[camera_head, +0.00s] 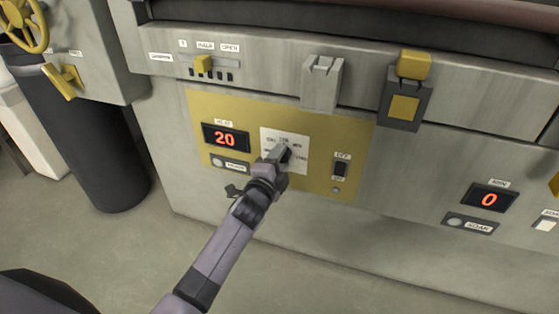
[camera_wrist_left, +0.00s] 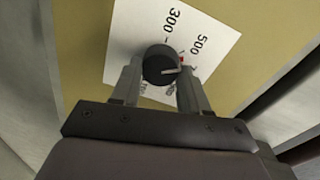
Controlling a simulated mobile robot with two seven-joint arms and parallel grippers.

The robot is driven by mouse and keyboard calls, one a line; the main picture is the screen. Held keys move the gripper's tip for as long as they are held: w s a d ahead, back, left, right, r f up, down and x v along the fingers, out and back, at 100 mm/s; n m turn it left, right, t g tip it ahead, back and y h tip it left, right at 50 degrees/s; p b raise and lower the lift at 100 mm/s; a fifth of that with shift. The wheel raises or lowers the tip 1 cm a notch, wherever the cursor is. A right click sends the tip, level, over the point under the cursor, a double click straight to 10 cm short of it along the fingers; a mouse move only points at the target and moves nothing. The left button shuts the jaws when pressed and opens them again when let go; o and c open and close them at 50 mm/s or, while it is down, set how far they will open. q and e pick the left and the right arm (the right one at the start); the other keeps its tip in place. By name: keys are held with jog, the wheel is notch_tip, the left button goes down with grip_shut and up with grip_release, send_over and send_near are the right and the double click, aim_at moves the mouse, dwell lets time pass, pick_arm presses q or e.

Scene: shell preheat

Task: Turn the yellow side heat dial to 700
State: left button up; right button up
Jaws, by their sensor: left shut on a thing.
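The yellow panel (camera_head: 345,130) on the front of the grey machine carries a white dial plate (camera_head: 271,133). A black round dial (camera_wrist_left: 160,64) sits on that plate, with a pale pointer line and a small red mark at its right side. The labels 300 and 500 show above it; lower labels are partly hidden by my fingers. My left gripper (camera_head: 282,156) covers the dial in the head view. In the left wrist view its two fingers (camera_wrist_left: 160,85) are shut on the dial, one on each side. A red display (camera_head: 225,139) left of the plate reads 20.
An OFF/ON switch (camera_head: 340,170) sits right of the dial plate, a SOAK button (camera_head: 231,163) under the display. Above are a yellow slider (camera_head: 203,63) and a grey latch (camera_head: 322,82). Another display (camera_head: 489,198) at right reads 0.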

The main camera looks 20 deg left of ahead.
pick_arm(q)
jog(key=m+b, duration=0.1)
jog(key=m, duration=0.4)
jog(key=shift+f+m+y, duration=0.15)
jog(key=shift+m+y, duration=0.15)
jog(key=shift+m, duration=0.3)
jog(key=o, duration=1.1)
jog(key=shift+c, duration=0.2)
jog(key=s+p, duration=0.1)
jog(key=s, duration=0.6)
jog(key=shift+r+p, duration=0.3)
jog(key=shift+s, duration=0.15)
